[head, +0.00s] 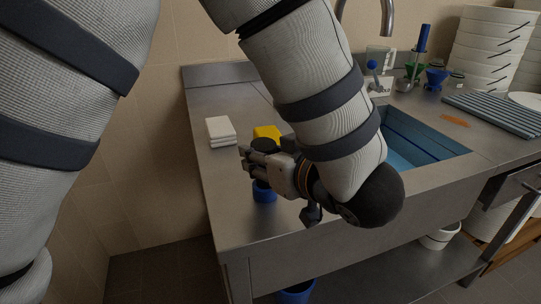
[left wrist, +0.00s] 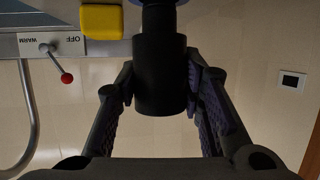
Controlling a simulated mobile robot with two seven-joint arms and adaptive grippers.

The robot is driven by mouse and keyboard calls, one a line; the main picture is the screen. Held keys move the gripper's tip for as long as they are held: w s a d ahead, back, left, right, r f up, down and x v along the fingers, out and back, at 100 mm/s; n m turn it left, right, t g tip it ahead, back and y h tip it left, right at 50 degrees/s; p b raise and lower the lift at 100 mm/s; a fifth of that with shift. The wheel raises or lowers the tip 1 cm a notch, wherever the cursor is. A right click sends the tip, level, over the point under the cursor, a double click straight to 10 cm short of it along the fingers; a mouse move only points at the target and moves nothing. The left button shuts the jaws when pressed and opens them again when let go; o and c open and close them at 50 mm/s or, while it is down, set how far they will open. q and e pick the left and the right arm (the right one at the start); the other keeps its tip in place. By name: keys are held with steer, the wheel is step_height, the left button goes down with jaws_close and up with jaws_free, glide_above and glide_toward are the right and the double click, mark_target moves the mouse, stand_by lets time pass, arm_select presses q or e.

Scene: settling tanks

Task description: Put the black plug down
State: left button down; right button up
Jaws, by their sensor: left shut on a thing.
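My left gripper (head: 256,161) is over the left part of the steel counter. It is shut on the black plug (head: 264,145), whose dark round top shows between the fingers. In the left wrist view the plug (left wrist: 161,75) is a plain black cylinder between the two finger pads (left wrist: 162,95). A blue cylindrical thing (head: 264,193) is just below the gripper in the head view. Blue also shows beyond the plug's far end in the left wrist view. I cannot tell whether the plug touches it. My right gripper is not in view.
A yellow block (head: 267,131) is just behind the gripper, and a white stack (head: 220,131) stands to its left. The blue sink basin (head: 410,145) is to the right. Bare counter (head: 232,215) lies at the front left. White bowls (head: 490,50) are stacked at back right.

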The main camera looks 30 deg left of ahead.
arm_select(q)
steer(key=shift+s+d+f, duration=0.1)
steer(key=shift+f, duration=0.5)
steer(key=c, duration=1.1)
jaws_free()
steer(key=shift+f, duration=0.1)
steer(key=shift+w, duration=0.2)
steer(key=shift+r, duration=0.2)
steer(key=shift+s+d+r, duration=0.1)
steer(key=shift+s, duration=0.05)
steer(key=v, duration=1.1)
steer(key=shift+s+d+r, duration=0.15)
steer(key=shift+d+r, duration=0.1)
